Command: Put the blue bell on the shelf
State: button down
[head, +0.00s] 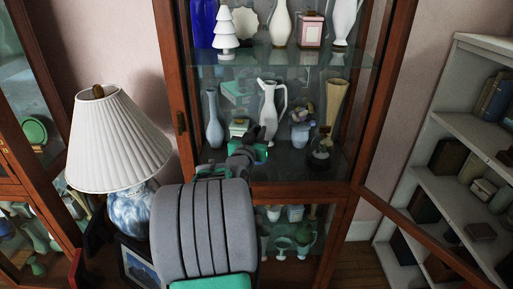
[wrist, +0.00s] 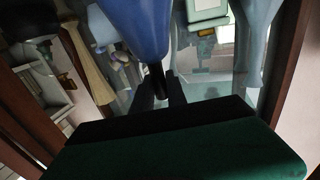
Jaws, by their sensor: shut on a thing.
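The blue bell (wrist: 135,24) fills the upper middle of the wrist view, with its dark handle between the fingers of my gripper (wrist: 160,88). My gripper is shut on that handle. In the head view my gripper (head: 245,154) is at the front of the cabinet's middle compartment, and I cannot make out the bell there. A glass shelf (head: 345,66) crosses the cabinet above my gripper. I cannot tell whether the bell touches any surface.
A pale blue vase (head: 214,122), a white pitcher (head: 268,108) and a tan vase (head: 335,100) stand in the middle compartment around my gripper. A lamp (head: 118,140) stands at left. A wooden door frame (head: 430,246) juts out at lower right, before a white bookcase (head: 440,125).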

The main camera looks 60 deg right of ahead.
jog(key=shift+w+d+f, duration=0.2)
jog(key=shift+d+f, duration=0.15)
jog(key=shift+f, duration=0.1)
jog(key=shift+w+d+f, duration=0.2)
jog(key=shift+d+f, duration=0.15)
jog(key=shift+f, duration=0.1)
jog(key=shift+s+a+f+b, duration=0.15)
jog(key=shift+f+b, duration=0.15)
jog(key=shift+f, duration=0.35)
jog(key=shift+s+a+f+b, duration=0.1)
jog(key=shift+f+b, duration=0.15)
jog(key=shift+f, duration=0.35)
jog(key=shift+w+d+f+b, duration=0.1)
jog(key=shift+f+b, duration=0.2)
jog(key=c, duration=1.4)
grip_release()
jog(key=shift+o, duration=0.3)
jog(key=shift+r, duration=0.1)
